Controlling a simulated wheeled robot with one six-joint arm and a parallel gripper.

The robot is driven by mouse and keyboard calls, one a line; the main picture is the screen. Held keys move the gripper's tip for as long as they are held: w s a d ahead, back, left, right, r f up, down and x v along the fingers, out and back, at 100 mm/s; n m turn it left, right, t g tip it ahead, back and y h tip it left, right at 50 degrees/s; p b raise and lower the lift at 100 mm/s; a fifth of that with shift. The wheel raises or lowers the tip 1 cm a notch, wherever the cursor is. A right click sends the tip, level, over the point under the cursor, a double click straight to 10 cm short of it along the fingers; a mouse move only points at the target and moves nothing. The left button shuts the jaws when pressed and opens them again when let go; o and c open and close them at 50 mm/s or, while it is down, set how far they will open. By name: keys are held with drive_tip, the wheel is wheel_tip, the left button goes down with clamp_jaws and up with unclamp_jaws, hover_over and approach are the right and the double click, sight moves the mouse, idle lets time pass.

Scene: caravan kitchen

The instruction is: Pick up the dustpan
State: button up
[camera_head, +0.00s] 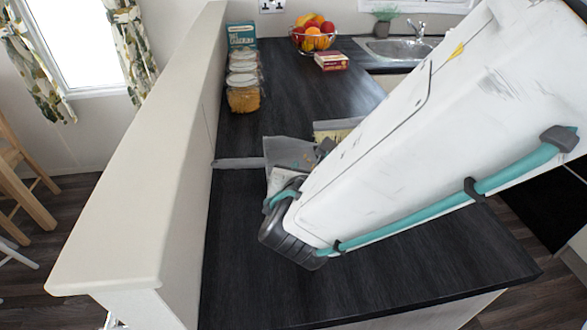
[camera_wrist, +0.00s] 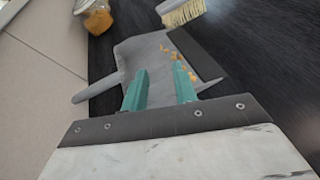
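The grey dustpan (camera_head: 287,150) lies on the dark worktop, its handle (camera_head: 238,163) pointing left toward the cream partition. In the wrist view the dustpan (camera_wrist: 140,55) shows just beyond my fingers, with its handle (camera_wrist: 97,88) at the left and small orange-brown bits near its dark front edge. My gripper (camera_wrist: 160,85) has two teal fingers standing apart, with nothing seen gripped between them. The fingertips overlap the near side of the pan in the picture; I cannot tell whether they touch it.
A brush (camera_wrist: 182,12) with pale bristles lies beyond the dustpan. Several jars (camera_head: 243,90) stand along the cream partition (camera_head: 150,150). A fruit bowl (camera_head: 313,36), a small red box (camera_head: 332,61) and a sink (camera_head: 400,47) are farther back. The near worktop (camera_head: 240,270) is clear.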

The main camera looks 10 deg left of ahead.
drive_tip(key=s+a+f+n+y, duration=0.1)
drive_tip(key=a, duration=0.1)
drive_tip(key=s+a+f+n+y, duration=0.1)
drive_tip(key=a+n, duration=0.1)
drive_tip(key=s+a+f+n+y, duration=0.1)
drive_tip(key=a, duration=0.1)
drive_tip(key=shift+a+g, duration=0.25)
drive_tip(key=shift+g, duration=0.05)
drive_tip(key=shift+n, duration=0.3)
drive_tip(key=x, duration=0.6)
drive_tip(key=shift+w+a, duration=0.15)
drive_tip(key=shift+w, duration=0.1)
drive_tip(key=shift+w+a+f, duration=0.15)
drive_tip(key=shift+w, duration=0.25)
clamp_jaws()
